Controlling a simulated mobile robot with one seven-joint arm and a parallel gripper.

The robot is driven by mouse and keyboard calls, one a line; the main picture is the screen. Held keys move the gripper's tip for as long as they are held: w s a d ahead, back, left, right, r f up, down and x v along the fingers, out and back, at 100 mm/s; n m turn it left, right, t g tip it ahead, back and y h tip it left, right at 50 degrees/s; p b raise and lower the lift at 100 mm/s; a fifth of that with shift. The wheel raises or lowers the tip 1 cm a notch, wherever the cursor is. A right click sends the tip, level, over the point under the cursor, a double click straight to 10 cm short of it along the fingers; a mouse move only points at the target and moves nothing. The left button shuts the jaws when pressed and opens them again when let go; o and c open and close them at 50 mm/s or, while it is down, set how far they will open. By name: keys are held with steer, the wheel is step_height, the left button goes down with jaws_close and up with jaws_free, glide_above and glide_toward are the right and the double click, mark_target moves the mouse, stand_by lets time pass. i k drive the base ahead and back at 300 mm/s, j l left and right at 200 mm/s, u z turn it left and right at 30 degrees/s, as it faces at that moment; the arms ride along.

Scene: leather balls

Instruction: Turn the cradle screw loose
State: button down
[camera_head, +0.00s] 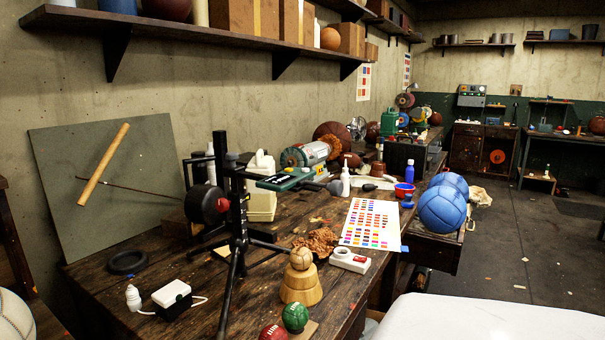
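No cradle screw can be made out clearly in the head view. A black upright stand (239,215) with splayed legs is on the wooden workbench (160,248). A black round part (205,205) is at its left side; I cannot tell whether this is the cradle. A small ball (301,258) sits on a stepped wooden block (300,286) to the right of the stand. My gripper is not in view.
A red ball (272,332) and a green ball (295,317) are at the bench's front. A white box (172,295) with a cable, a black ring (128,262) and a colour chart (371,223) lie around the stand. Blue balls (444,207) are at the right. Floor (545,250) is open there.

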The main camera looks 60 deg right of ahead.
mark_target(335, 188)
steer(key=k+l, duration=0.1)
steer(key=l, duration=0.4)
steer(key=k+l, duration=0.1)
steer(key=l, duration=0.4)
steer(key=k+l, duration=0.1)
steer(key=l, duration=0.4)
steer(key=k+l, duration=0.1)
steer(key=l, duration=0.4)
